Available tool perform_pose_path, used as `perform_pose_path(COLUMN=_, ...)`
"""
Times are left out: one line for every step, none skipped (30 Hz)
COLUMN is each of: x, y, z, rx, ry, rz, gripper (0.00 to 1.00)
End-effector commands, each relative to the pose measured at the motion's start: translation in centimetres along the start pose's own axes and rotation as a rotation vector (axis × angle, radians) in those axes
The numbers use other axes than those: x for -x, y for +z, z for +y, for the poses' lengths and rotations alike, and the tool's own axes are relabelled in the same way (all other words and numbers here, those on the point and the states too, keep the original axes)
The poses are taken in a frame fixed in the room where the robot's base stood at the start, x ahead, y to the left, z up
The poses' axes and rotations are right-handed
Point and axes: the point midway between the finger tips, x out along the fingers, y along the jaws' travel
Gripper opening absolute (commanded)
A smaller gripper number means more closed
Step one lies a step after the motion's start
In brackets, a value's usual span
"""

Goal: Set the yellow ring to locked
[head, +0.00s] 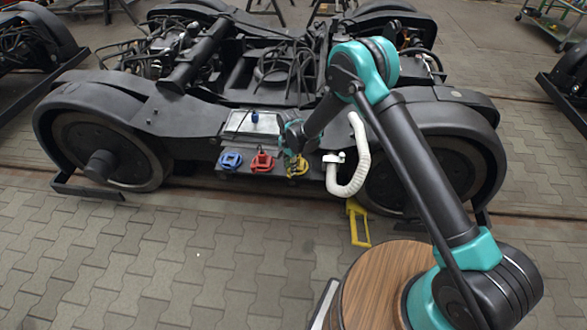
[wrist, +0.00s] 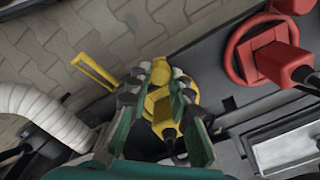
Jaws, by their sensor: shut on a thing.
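The yellow ring (head: 297,166) is at the right end of a row of coloured rings on the side of the bogie. In the wrist view the yellow ring (wrist: 160,105) lies between the fingers of my gripper (wrist: 158,75). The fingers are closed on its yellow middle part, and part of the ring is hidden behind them. In the head view my gripper (head: 293,150) reaches down to the ring from above and covers some of it. I cannot tell from the frames which setting the ring is at.
A red ring (head: 262,161) and a blue ring (head: 231,160) sit to the left in the head view. A metal-framed panel (head: 252,122) is above them. A white ribbed hose (head: 361,165) hangs close on the right. A yellow bracket (head: 357,222) stands below it. The paving in front is clear.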

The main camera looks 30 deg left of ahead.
Motion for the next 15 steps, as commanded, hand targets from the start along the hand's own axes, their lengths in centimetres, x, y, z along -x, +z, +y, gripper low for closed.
perform_pose_path(x=0.01, y=0.04, z=-0.15, rx=-0.025, ry=0.001, rz=0.001, gripper=0.00)
perform_pose_path(x=0.01, y=0.07, z=-0.24, rx=-0.042, ry=0.001, rz=0.001, gripper=0.00)
perform_pose_path(x=0.02, y=0.11, z=-0.35, rx=-0.060, ry=0.001, rz=0.001, gripper=0.00)
perform_pose_path(x=0.02, y=0.13, z=-0.42, rx=-0.074, ry=0.001, rz=0.001, gripper=0.00)
perform_pose_path(x=0.02, y=0.15, z=-0.49, rx=-0.086, ry=0.001, rz=0.001, gripper=0.00)
perform_pose_path(x=0.02, y=0.17, z=-0.57, rx=-0.101, ry=0.001, rz=0.001, gripper=0.00)
perform_pose_path(x=0.02, y=0.19, z=-0.63, rx=-0.110, ry=0.001, rz=0.001, gripper=0.00)
perform_pose_path(x=0.02, y=0.20, z=-0.67, rx=-0.118, ry=0.001, rz=0.001, gripper=0.00)
perform_pose_path(x=0.02, y=0.22, z=-0.73, rx=-0.129, ry=0.001, rz=0.001, gripper=0.00)
perform_pose_path(x=0.02, y=0.22, z=-0.76, rx=-0.135, ry=0.001, rz=0.001, gripper=0.00)
perform_pose_path(x=0.02, y=0.23, z=-0.79, rx=-0.140, ry=0.001, rz=0.001, gripper=0.00)
perform_pose_path(x=0.02, y=0.23, z=-0.82, rx=-0.146, ry=0.000, rz=0.001, gripper=0.00)
perform_pose_path(x=0.02, y=0.24, z=-0.84, rx=-0.149, ry=0.000, rz=0.001, gripper=0.00)
perform_pose_path(x=0.02, y=0.24, z=-0.85, rx=-0.153, ry=0.000, rz=0.001, gripper=0.00)
perform_pose_path(x=0.02, y=0.24, z=-0.87, rx=-0.155, ry=0.000, rz=0.001, gripper=0.00)
